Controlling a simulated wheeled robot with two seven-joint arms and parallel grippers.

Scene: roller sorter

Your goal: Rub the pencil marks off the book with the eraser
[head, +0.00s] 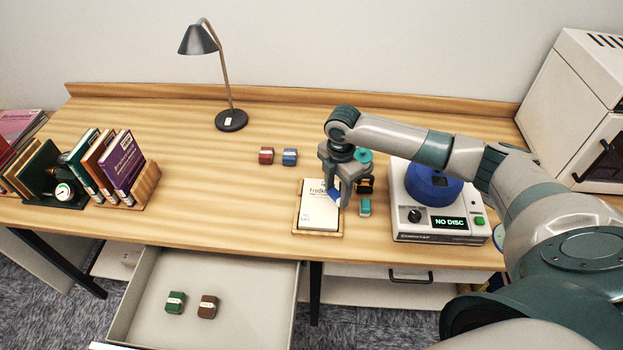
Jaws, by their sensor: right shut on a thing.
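The book (317,214) has a white cover with dark print and lies flat on a small wooden tray (341,233) near the front edge of the desk. My right gripper (340,193) points down over the book's upper right part. It is shut on a small blue thing (334,194), which looks like the eraser; it is mostly hidden by the fingers. I cannot tell whether it touches the cover. Pencil marks are too small to make out. My left gripper is not in view.
A white device (439,225) reading NO DISC stands right of the book. A teal block (365,208) lies between. Red (266,156) and blue (290,157) blocks lie behind. The open drawer (240,290) holds two blocks. Bookends, books and a lamp (231,120) stand left.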

